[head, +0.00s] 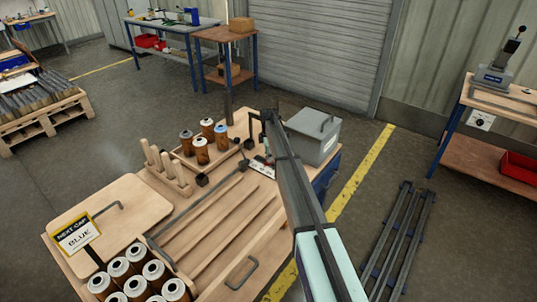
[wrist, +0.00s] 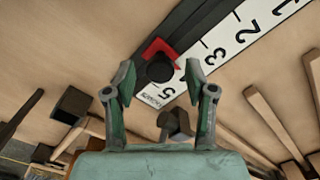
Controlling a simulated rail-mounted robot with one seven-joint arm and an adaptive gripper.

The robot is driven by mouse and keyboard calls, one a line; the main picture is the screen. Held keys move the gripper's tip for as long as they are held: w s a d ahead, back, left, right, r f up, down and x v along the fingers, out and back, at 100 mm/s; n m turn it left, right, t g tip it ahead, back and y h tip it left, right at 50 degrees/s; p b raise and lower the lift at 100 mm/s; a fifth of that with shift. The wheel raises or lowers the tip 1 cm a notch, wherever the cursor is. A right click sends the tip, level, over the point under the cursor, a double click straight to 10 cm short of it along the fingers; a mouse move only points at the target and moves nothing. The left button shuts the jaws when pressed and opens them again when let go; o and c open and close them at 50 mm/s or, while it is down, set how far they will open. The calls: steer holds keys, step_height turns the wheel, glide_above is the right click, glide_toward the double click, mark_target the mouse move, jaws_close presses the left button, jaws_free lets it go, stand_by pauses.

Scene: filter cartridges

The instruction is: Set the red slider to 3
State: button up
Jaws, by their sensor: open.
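The white number scale (wrist: 222,62) crosses the wrist view diagonally, with 5 near the middle and 3 and 2 toward the upper right. The 4 is hidden behind a finger. The red slider (wrist: 153,48) sits on the dark rail beside the scale, near its 5 end, well away from the 3. Its round black knob (wrist: 159,69) lies between my open fingers. My gripper (wrist: 164,83) is open, one finger on each side of the knob, with no clear contact. In the head view, the scale (head: 262,168) is partly covered by my arm.
A grey box (head: 312,135) stands right of the scale. Orange-brown cartridges (head: 201,150) and wooden pegs (head: 168,167) stand to the left. A dark block (wrist: 175,124) lies close below the knob in the wrist view. Wooden strips run along the bench in front.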

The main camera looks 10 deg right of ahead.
steer(key=shift+f, duration=0.15)
jaws_close()
steer(key=s+d, duration=0.1)
steer(key=s+d+b, duration=0.1)
steer(key=s+d, duration=0.1)
steer(key=shift+s+d, duration=0.15)
steer(key=shift+s, duration=0.1)
steer(key=shift+w, duration=0.1)
jaws_free()
